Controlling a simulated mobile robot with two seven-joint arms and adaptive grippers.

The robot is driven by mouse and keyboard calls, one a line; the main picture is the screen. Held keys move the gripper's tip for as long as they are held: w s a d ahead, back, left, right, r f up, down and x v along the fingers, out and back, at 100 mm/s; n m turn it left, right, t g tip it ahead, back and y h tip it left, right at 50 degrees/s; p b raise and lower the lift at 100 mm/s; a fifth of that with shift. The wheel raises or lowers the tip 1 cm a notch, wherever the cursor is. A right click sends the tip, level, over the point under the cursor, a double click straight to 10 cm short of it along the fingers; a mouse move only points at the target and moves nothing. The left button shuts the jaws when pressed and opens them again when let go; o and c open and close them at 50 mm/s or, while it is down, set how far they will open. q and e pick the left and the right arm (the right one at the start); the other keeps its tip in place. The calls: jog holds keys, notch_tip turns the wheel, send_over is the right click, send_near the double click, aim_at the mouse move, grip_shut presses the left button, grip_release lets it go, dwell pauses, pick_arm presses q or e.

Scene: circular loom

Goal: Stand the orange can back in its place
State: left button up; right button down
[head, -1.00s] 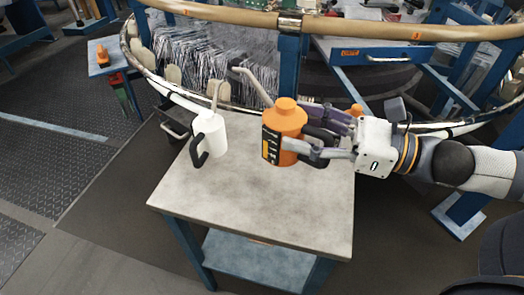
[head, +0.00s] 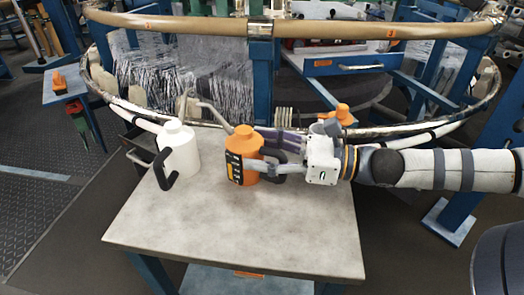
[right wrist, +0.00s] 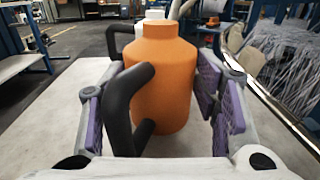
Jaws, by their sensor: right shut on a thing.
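The orange can (head: 243,157) is upright over the grey tabletop, right of the white can (head: 180,152). It has a dark label and a spout reaching up to the left. My right gripper (head: 262,158) comes from the right and is shut on the orange can. In the right wrist view, the purple-padded fingers (right wrist: 160,100) lie on both sides of the orange can (right wrist: 168,85), its black handle (right wrist: 125,105) toward the palm. I cannot tell whether its base touches the tabletop. My left gripper is not in view.
The grey table (head: 240,240) is clear in front of both cans. The loom's ring (head: 400,140) curves close behind the table. Another orange item (head: 342,115) shows behind my right gripper. A blue side table (head: 62,92) stands far left.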

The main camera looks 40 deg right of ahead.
jog(key=c, duration=0.9)
grip_release()
jog(key=shift+o, duration=0.2)
jog(key=shift+r, duration=0.2)
jog(key=p+v, duration=0.4)
jog(key=v, duration=0.7)
jog(key=shift+s+d+p, duration=0.1)
jog(key=shift+p, duration=0.25)
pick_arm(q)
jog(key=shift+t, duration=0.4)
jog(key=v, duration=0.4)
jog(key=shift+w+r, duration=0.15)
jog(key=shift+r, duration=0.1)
pick_arm(e)
jog(key=shift+s+d+f, duration=0.1)
jog(key=shift+s+d, duration=0.1)
jog(key=shift+s, duration=0.15)
